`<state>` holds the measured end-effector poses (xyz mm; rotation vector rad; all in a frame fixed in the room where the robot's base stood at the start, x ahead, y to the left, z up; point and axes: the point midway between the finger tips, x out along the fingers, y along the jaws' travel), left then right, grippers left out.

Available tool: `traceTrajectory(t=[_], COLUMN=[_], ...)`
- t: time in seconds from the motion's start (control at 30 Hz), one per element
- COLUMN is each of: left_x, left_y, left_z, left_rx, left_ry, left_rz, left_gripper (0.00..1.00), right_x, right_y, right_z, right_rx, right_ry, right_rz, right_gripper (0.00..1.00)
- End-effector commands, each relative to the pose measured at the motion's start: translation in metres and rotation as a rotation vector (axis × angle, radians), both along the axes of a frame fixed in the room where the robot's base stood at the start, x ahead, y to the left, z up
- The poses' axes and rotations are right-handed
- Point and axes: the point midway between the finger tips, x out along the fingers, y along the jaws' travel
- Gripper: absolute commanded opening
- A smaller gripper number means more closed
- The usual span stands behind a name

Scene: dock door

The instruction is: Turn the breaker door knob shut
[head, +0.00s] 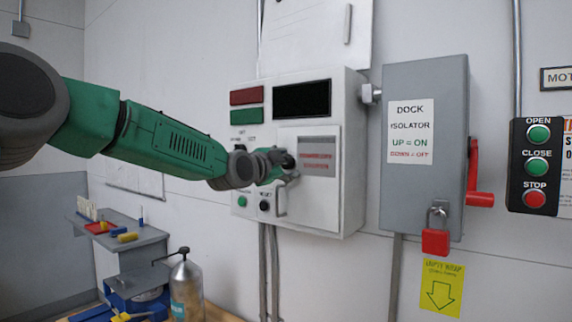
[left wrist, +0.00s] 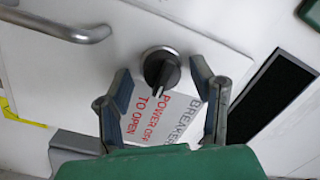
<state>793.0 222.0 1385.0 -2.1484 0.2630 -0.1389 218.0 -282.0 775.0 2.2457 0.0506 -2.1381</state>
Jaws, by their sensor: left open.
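The black breaker door knob (left wrist: 161,68) sits on the pale breaker door (head: 322,188), above printed text reading "BREAKER POWER OFF TO OPEN". Its ridge points down and slightly left in the left wrist view. My left gripper (left wrist: 161,76) is open, with one finger on each side of the knob and visible gaps to it. In the head view my left gripper (head: 280,159) is at the door's upper left and largely covers the knob. The door looks about flush with its white box (head: 352,150). My right gripper is not in view.
A bar handle (left wrist: 62,22) stands out from the door near the knob. Right of the box are a grey dock isolator (head: 425,85) with a red lever (head: 480,199) and red padlock (head: 435,241), and a button panel (head: 537,170). A small bench (head: 150,237) and metal bottle (head: 187,290) stand lower left.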

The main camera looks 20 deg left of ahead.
Motion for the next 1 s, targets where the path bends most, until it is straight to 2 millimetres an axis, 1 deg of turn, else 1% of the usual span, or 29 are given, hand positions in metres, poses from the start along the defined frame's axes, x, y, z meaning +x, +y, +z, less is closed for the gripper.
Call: traceTrajectory(t=[0.13,0.17,0.2,0.27,0.3,0.67,0.87,1.0], left_x=[0.0,0.0,0.0,0.0,0.0,0.0,0.001,0.001], left_y=[0.001,0.001,0.001,0.001,0.001,0.002,0.002,0.003], left_z=[0.0,0.0,0.0,-0.001,-0.001,-0.003,-0.003,-0.003], left_rx=[-0.001,-0.001,-0.001,-0.001,-0.001,-0.036,-0.137,-0.245], left_ry=[0.001,0.001,0.001,0.001,0.002,0.02,0.059,0.099], left_rz=[0.001,0.001,0.001,0.001,0.0,0.001,0.002,0.003], left_gripper=[0.5,0.4,0.26,0.05,0.01,0.01,0.01,0.01], right_x=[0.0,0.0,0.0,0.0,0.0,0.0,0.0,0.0], right_y=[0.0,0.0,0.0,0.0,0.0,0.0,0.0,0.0], right_z=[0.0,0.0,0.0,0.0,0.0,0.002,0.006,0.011], right_rx=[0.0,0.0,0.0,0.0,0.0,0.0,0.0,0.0], right_ry=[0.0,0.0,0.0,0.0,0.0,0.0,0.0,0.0], right_rz=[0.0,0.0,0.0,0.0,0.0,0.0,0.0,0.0], right_gripper=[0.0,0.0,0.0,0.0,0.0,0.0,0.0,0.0])
